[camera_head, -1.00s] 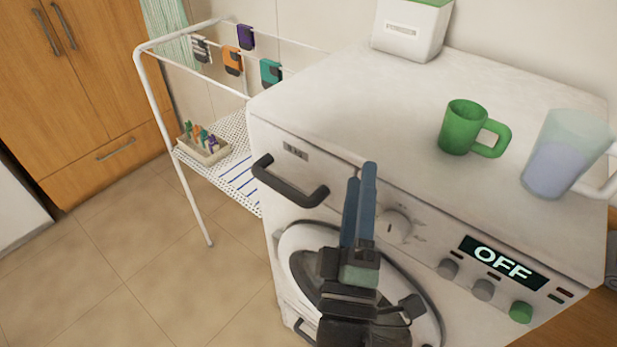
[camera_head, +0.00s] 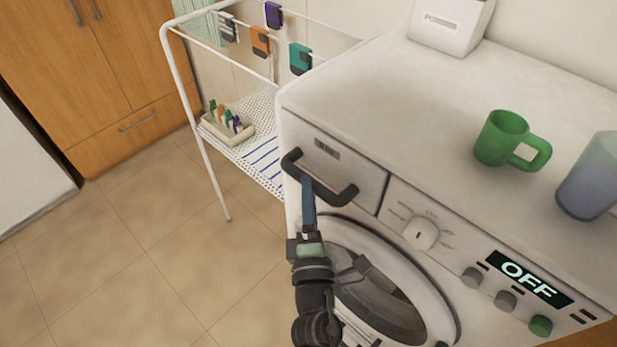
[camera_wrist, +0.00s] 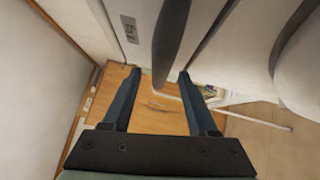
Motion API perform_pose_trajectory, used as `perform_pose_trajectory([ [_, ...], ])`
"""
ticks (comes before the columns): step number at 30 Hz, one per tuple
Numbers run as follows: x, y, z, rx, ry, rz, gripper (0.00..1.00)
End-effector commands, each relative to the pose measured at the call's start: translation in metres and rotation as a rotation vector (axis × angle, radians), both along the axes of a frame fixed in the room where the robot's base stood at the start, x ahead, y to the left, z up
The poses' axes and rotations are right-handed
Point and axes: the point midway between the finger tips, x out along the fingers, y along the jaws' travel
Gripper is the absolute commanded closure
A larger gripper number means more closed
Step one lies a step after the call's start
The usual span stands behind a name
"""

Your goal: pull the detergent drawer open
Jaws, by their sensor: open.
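The detergent drawer (camera_head: 344,160) is the white panel at the upper left of the washing machine's front, and it looks flush with the front. Its dark bar handle (camera_head: 337,194) runs across it. My gripper (camera_head: 307,180) is in front of the handle, its blue fingers pointing up at the handle's left half. In the wrist view my gripper (camera_wrist: 158,75) is open, with two blue fingers apart and nothing held. The handle (camera_wrist: 170,40) shows there just beyond and between the fingertips. I cannot tell whether the fingers touch it.
The washing machine's top (camera_head: 400,90) carries a green mug (camera_head: 500,137), a translucent pitcher (camera_head: 592,180) and a white box (camera_head: 450,25). A drying rack (camera_head: 178,70) with clipped cloths stands close at the left. The tiled floor (camera_head: 130,260) at the front left is clear.

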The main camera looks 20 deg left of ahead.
Motion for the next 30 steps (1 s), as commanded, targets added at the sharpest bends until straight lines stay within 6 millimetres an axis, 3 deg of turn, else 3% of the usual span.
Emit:
perform_pose_trajectory([
  [6,0.022,0.01,0.004,0.001,0.0,0.0,0.41],
  [18,0.027,0.013,0.004,0.0,0.0,-0.001,0.41],
  [28,0.027,0.012,0.004,0.0,0.0,-0.001,1.0],
  [30,0.027,0.012,0.004,0.0,0.0,-0.001,1.0],
])
